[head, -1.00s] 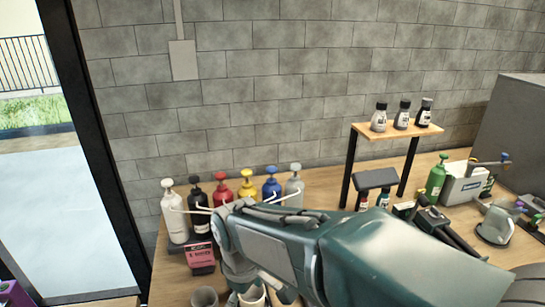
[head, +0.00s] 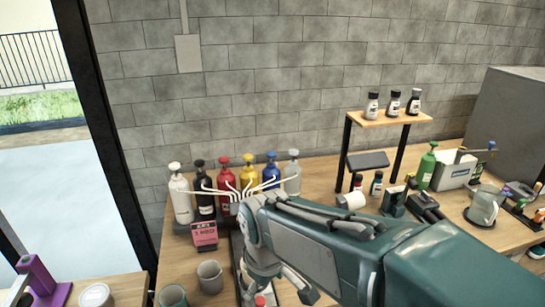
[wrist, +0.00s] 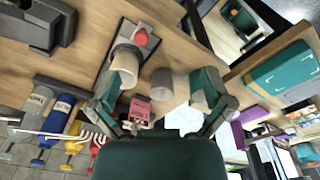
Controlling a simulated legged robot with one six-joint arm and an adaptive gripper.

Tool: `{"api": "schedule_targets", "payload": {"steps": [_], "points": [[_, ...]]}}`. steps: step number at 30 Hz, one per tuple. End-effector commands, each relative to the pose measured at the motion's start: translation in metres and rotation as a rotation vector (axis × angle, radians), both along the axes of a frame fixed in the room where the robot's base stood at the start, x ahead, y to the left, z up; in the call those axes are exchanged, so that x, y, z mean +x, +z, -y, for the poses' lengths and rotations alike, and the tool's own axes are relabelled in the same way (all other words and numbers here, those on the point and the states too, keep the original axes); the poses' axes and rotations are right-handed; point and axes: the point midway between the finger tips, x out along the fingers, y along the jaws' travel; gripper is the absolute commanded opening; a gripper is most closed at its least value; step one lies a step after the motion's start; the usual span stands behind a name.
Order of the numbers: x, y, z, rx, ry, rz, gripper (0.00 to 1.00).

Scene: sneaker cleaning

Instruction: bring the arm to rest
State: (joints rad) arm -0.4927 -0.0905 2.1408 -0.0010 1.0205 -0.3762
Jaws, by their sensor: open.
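My arm reaches in from the lower right of the head view. My gripper (head: 285,288) hangs near the bottom edge of that view, above the wooden bench. In the wrist view my gripper (wrist: 158,82) has its two green fingers spread apart with nothing held between them. A grey cup (wrist: 162,82) and a pale cup (wrist: 125,64) show below and between the fingers, apart from them as far as I can tell. The fingertips are partly cut off by the lower edge of the head view.
Several pump bottles (head: 226,177) stand along the wall behind a pink box (head: 204,235). Cups (head: 210,276) stand at the bench's front left. A small raised shelf (head: 385,118) with bottles, a green bottle (head: 426,167) and a grey cabinet (head: 505,115) are at the right.

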Motion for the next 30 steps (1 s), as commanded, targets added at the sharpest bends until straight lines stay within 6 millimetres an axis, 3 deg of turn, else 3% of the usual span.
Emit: {"api": "schedule_targets", "payload": {"steps": [11,15,21,30], "points": [[-0.018,0.033,0.072,0.078,-0.308,0.134,1.0],[-0.038,0.046,0.111,0.125,-0.498,0.221,1.0],[-0.068,0.054,0.152,0.183,-0.741,0.336,1.0],[-0.082,0.054,0.168,0.21,-0.854,0.39,1.0]]}}
